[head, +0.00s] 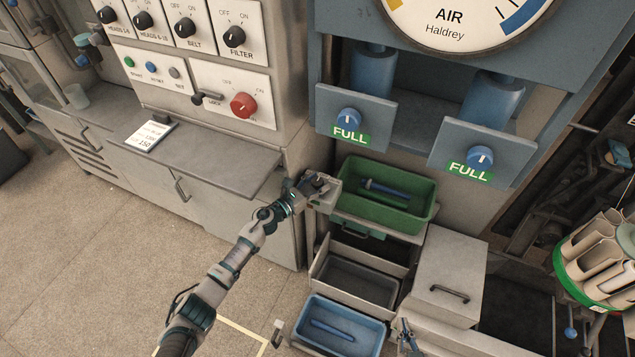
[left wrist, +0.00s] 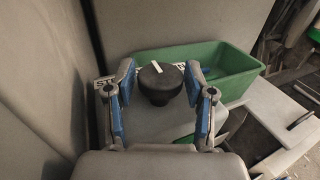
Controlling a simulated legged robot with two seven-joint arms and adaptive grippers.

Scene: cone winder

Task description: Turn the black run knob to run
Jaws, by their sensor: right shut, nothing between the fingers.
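The black run knob (left wrist: 160,84) shows in the left wrist view, with a white pointer line on its top. It sits on a small grey box whose label is partly covered, with only "ST" readable at the left. My left gripper (head: 318,186) is at this box, beside the green bin in the head view, and hides the knob there. In the left wrist view its blue-padded fingers (left wrist: 161,97) are open, one on each side of the knob, with gaps visible. My right gripper (head: 407,338) is low in the head view, shut and empty, in front of the drawers.
The green bin (head: 431,207) holds a blue tube and stands just right of the knob box. A grey drawer (head: 322,268) and a blue bin (head: 300,326) are below. A grey shelf (head: 215,158) juts out at left. A control panel (head: 215,75) rises above it.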

